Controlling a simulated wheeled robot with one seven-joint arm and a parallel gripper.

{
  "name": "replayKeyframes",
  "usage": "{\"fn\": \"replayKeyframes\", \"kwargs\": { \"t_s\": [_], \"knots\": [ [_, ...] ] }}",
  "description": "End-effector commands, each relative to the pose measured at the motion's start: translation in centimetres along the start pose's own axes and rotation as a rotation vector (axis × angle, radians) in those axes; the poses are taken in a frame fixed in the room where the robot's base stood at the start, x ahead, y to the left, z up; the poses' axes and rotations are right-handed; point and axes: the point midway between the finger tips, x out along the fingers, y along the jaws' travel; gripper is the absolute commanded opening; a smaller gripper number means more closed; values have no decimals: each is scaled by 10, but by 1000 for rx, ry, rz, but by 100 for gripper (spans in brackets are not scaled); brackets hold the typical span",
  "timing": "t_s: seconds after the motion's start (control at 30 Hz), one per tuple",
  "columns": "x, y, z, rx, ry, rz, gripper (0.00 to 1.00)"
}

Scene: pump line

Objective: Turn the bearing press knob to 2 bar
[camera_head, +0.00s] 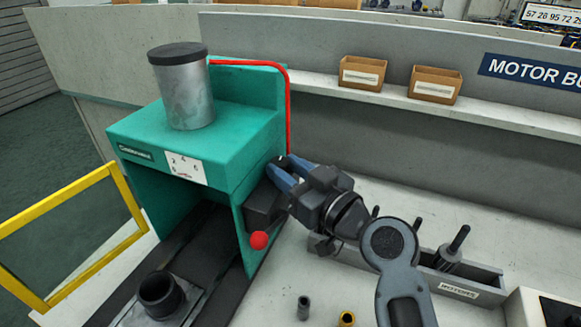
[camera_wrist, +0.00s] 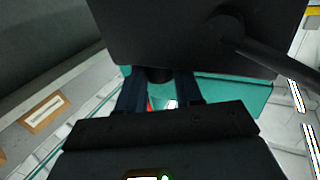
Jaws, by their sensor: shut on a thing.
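The green bearing press (camera_head: 225,140) stands left of centre in the head view, with a grey cylinder (camera_head: 185,92) on top. A white scale plate (camera_head: 186,168) with numbers is on its front; I cannot read the setting. My gripper (camera_head: 279,176) is at the press's right side, above a black box (camera_head: 262,207) with a red ball-ended lever (camera_head: 259,240). In the wrist view my gripper (camera_wrist: 159,84) is shut on the dark round knob (camera_wrist: 159,75), which sits between the two fingers beside a large black housing (camera_wrist: 180,35). The knob is mostly hidden in the head view.
A yellow frame (camera_head: 60,205) stands left of the press. A rotor tray (camera_head: 470,275) lies to the right, behind my arm. Two small parts (camera_head: 304,308) stand at the front. Two cardboard boxes (camera_head: 362,73) sit on the back shelf.

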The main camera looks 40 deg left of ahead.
Motion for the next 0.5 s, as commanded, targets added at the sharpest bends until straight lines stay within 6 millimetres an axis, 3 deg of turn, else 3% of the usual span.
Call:
{"fn": "replayKeyframes", "kwargs": {
  "t_s": [0.5],
  "knots": [
    [0,-3,0,1,0,151,5]
  ]
}}
